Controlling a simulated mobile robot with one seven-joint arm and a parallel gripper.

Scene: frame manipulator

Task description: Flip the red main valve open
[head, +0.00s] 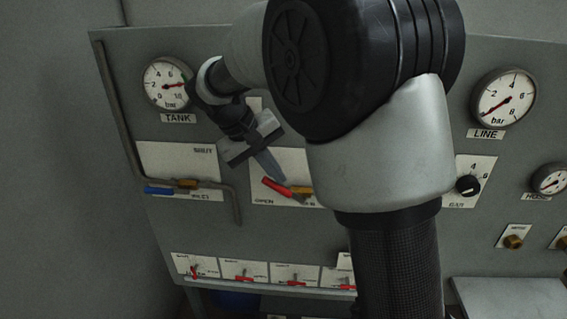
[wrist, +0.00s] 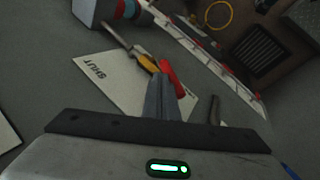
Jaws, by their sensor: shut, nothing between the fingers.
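The red main valve has a red lever (head: 277,188) and a brass body (head: 301,191) on a white label plate. In the head view the lever slants up and left from the body. My gripper (head: 270,166) is shut and empty, with its fingertips just above the lever. In the wrist view the shut fingers (wrist: 163,98) end right beside the red lever (wrist: 172,78) and the brass body (wrist: 146,62). I cannot tell whether they touch the lever. My arm hides the right part of the valve's plate in the head view.
A blue-handled valve (head: 172,189) with a bent pipe is left of the main valve. The TANK gauge (head: 168,84) is above it, and the LINE gauge (head: 503,97) and a black knob (head: 468,186) are at right. Several small red levers (head: 244,277) line the panel's bottom.

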